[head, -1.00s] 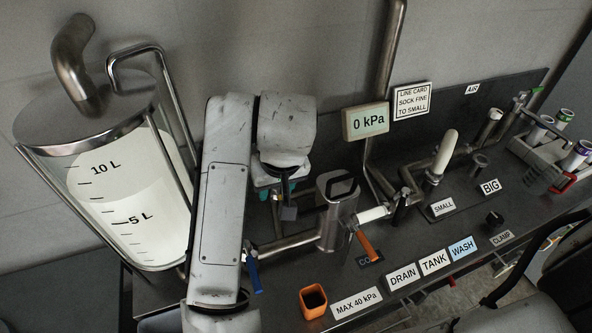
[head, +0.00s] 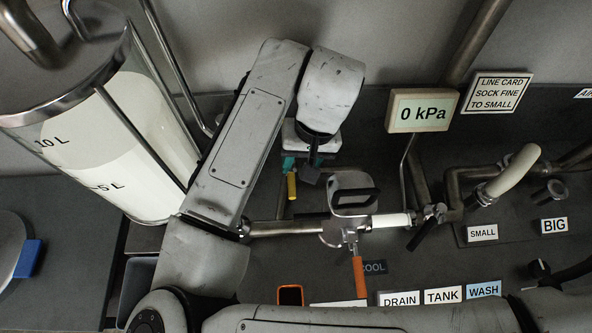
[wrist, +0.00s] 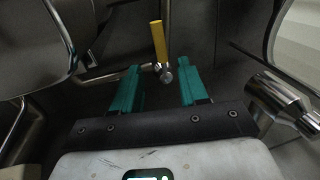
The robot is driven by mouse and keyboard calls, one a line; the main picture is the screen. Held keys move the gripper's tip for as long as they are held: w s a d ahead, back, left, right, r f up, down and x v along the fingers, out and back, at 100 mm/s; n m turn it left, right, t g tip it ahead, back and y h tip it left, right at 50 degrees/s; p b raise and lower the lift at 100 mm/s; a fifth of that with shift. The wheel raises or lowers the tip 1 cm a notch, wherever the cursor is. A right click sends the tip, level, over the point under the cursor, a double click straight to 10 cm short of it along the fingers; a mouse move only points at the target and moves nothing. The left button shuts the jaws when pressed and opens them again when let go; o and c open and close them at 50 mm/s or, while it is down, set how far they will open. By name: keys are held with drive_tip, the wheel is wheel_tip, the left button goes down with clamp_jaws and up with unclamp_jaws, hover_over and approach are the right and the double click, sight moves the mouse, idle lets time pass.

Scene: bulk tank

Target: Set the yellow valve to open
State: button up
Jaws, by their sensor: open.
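The yellow valve handle (head: 292,186) shows in the head view just below my gripper, left of the steel housing with the black grip. In the wrist view the yellow handle (wrist: 158,42) points up the picture from a round metal pivot on a thin pipe. My gripper (head: 301,166) has teal fingers; in the wrist view my gripper (wrist: 160,86) is open and empty. The handle lies beyond the fingertips, in line with the gap between them, and appears apart from both. Part of the valve's pipe is hidden in the head view.
The tank (head: 135,125) stands left. A steel housing (head: 345,225) with an orange handle (head: 359,278) is right of the yellow handle. A pressure display (head: 422,112) reads 0 kPa. DRAIN, TANK and WASH labels line the front. A round lid-like object (head: 10,250) with a blue part lies far left.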

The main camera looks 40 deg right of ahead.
sight(292, 180)
drive_tip(key=f, duration=0.4)
drive_tip(key=a+f, duration=0.1)
drive_tip(key=f, duration=0.1)
drive_tip(key=shift+w+a, duration=0.1)
drive_tip(key=shift+w, duration=0.25)
clamp_jaws()
idle(0.3)
